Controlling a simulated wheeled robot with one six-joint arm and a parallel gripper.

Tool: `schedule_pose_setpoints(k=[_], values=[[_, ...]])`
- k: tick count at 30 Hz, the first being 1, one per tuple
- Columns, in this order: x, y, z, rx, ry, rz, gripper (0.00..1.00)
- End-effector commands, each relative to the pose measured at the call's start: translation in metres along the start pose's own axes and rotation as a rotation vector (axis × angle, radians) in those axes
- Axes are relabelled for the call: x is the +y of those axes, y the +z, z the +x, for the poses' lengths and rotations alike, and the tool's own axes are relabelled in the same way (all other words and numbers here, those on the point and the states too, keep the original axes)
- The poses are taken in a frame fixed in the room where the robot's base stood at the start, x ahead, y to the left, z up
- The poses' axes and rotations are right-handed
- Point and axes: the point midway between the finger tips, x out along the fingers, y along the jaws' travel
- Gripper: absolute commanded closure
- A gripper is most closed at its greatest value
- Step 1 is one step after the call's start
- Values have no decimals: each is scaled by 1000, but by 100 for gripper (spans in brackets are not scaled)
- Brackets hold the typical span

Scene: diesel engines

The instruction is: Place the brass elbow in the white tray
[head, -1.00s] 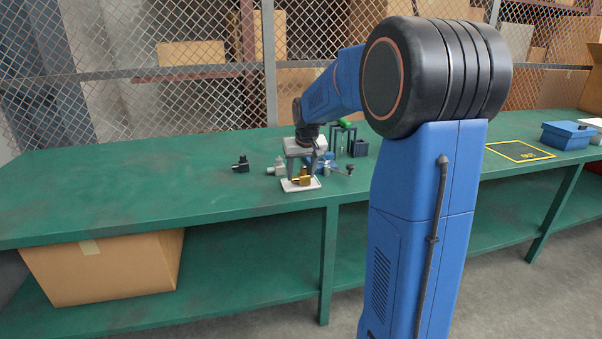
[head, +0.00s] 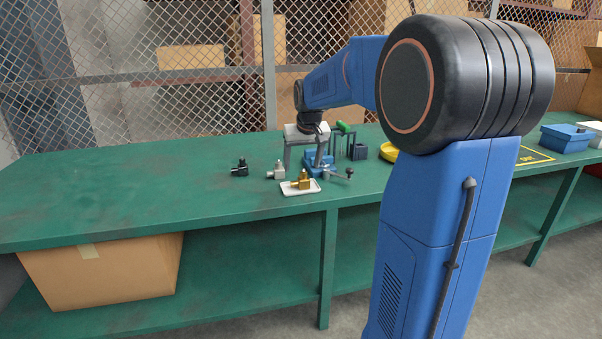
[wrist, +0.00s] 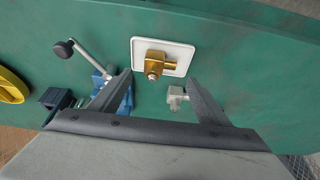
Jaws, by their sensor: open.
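The brass elbow (head: 303,180) lies in the white tray (head: 288,190) near the front edge of the green bench. In the wrist view the elbow (wrist: 154,64) rests on the tray (wrist: 184,50), inside its rim. My gripper (head: 302,167) is open and empty. It hangs above and behind the tray, apart from the elbow. In the wrist view its two fingers (wrist: 158,80) are spread wide, with nothing between them.
A grey elbow (head: 277,170) and a black elbow (head: 240,168) stand left of the tray. A blue vise (head: 318,163) with a lever is close behind it. A yellow round dish (head: 389,152) is farther right. The bench's left side is clear.

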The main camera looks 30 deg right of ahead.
Motion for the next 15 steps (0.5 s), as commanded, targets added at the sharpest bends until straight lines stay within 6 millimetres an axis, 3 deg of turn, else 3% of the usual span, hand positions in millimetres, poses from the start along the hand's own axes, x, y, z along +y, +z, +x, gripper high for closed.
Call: schedule_pose_setpoints(k=[6,15], values=[[0,0,-36,2,0,0,30],[0,0,-54,-1,0,0,30]])
